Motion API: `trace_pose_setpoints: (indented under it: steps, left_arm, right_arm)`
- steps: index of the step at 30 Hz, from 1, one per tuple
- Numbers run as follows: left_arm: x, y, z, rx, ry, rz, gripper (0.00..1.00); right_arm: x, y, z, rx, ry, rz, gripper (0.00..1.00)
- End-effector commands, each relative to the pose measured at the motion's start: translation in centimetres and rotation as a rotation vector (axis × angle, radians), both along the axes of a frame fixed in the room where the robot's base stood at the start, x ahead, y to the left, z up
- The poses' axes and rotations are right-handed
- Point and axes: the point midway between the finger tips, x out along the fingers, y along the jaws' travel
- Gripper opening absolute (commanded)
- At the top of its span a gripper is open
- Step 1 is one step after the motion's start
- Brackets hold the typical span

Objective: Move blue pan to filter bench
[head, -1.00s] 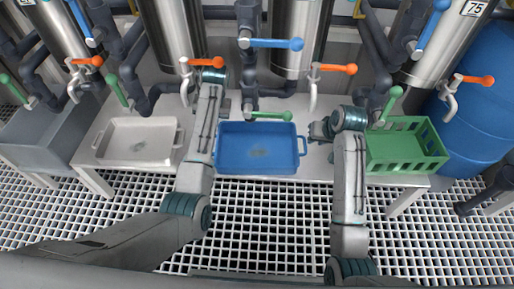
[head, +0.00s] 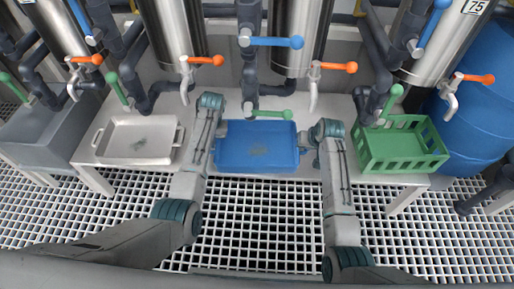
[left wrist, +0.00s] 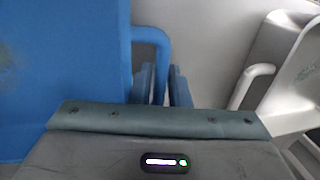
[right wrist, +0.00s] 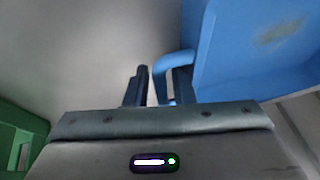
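The blue pan (head: 258,150) sits on the white bench, below a green-handled valve. My left gripper (head: 219,130) is at its left handle. In the left wrist view the fingers (left wrist: 161,88) stand on either side of the blue handle (left wrist: 150,34), with little space between them. My right gripper (head: 309,137) is at the pan's right handle. In the right wrist view the fingers (right wrist: 160,90) are apart, with the blue handle (right wrist: 172,62) between them and a small gap showing. In the head view my grippers partly hide both handles. No bench marked as the filter bench can be identified.
A light grey pan (head: 138,140) stands to the left and a green crate (head: 403,148) to the right on the white bench (head: 345,166). Steel vessels with pipes and valve handles (head: 270,43) hang close above. A blue barrel (head: 482,125) stands at right; grating (head: 265,215) covers the floor.

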Motion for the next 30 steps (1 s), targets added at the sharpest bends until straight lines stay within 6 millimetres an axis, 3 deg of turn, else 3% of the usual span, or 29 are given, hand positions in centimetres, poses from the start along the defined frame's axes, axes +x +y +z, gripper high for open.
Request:
trace_pose_setpoints:
  steps: [6, 9, 10, 23, 30]
  left_arm:
    - [0.0, 0.0, 0.0, 0.0, 0.0, 0.0, 0.16]
    - [0.0, 0.0, 0.0, 0.0, 0.0, 0.0, 0.0]
    - [0.0, 0.0, 0.0, 0.0, 0.0, 0.0, 0.0]
    - [0.1, 0.0, 0.3, 0.0, -0.001, 0.001, 0.0]
    - [0.1, 0.0, 1.7, 0.0, -0.002, 0.001, 0.0]
  right_arm:
    - [0.0, 0.0, 0.0, 0.0, -0.001, 0.0, 0.22]
    - [0.0, 0.0, 0.0, 0.0, 0.0, 0.0, 0.05]
    - [0.0, 0.0, 0.0, 0.0, 0.0, 0.0, 0.0]
    - [0.0, 0.0, 0.3, 0.0, -0.001, 0.0, 0.0]
    - [0.0, 0.0, 1.7, 0.0, -0.001, 0.0, 0.0]
